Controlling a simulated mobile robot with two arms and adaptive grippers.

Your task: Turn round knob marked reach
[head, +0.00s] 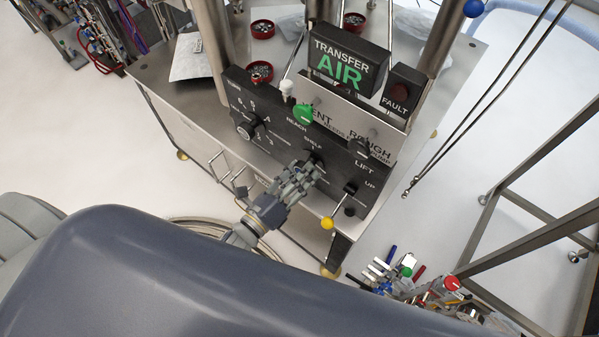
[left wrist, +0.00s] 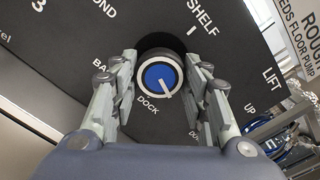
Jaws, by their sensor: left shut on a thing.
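The round knob (left wrist: 161,76) has a blue face, a pale rim and a white pointer that points down and slightly right in the left wrist view. It sits on a black panel (left wrist: 95,35) with SHELF above it and DOCK below it. My left gripper (head: 309,172) is at this panel, below the words REACH and SHELF in the head view, and hides most of the knob there. In the left wrist view the fingers of my left gripper (left wrist: 162,85) are on both sides of the knob, shut on it. My right gripper is not in view.
Left on the panel is another dial (head: 246,130). To the right is the lift lever with a yellow ball (head: 327,222). A green knob (head: 303,114) and a lit TRANSFER AIR sign (head: 345,63) are above. A metal frame (head: 540,220) stands at the right.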

